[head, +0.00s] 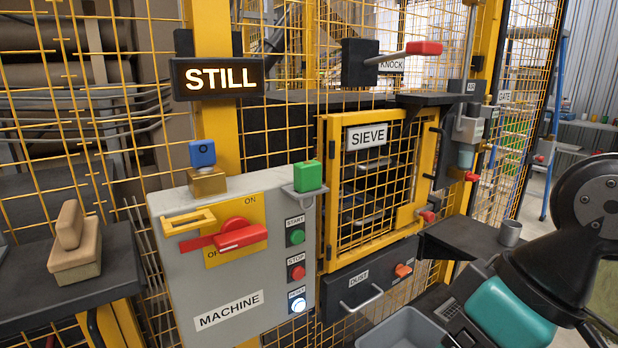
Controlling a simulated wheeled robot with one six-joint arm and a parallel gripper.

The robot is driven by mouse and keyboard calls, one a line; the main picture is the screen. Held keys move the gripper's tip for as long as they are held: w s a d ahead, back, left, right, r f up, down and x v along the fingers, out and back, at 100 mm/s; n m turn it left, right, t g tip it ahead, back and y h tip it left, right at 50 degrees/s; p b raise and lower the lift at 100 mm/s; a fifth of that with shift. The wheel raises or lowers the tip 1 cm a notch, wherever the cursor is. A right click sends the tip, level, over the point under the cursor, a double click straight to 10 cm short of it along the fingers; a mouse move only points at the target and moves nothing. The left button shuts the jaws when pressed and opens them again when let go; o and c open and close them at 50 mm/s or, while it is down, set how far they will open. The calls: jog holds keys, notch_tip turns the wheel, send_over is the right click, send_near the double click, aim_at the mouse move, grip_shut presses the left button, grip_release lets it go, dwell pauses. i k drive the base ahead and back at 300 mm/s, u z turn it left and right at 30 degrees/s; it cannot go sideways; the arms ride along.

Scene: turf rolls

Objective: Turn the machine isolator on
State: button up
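The machine isolator (235,236) is a red handle on a yellow plate (250,210), on the grey cabinet labelled MACHINE (185,285). The plate reads ON at the top; a partly covered label below begins with O. The handle lies roughly level, its thick grip to the right and a flat red bar to the left. A yellow slotted hasp (190,221) sticks out at upper left of the handle. START (297,237), STOP (297,272) and a lit RESET (298,305) button sit to its right. My arm is at the lower right, well apart; my gripper is not visible.
A blue and brass block (206,168) and a green block (308,176) sit at the cabinet top. A lit sign (218,78) reads STILL. The SIEVE door (375,185) and DUST drawer (362,285) are right.

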aim_at(237, 232)
jog(key=u, duration=1.55)
jog(key=k, duration=0.9)
jog(key=z, duration=0.95)
jog(key=i, duration=0.5)
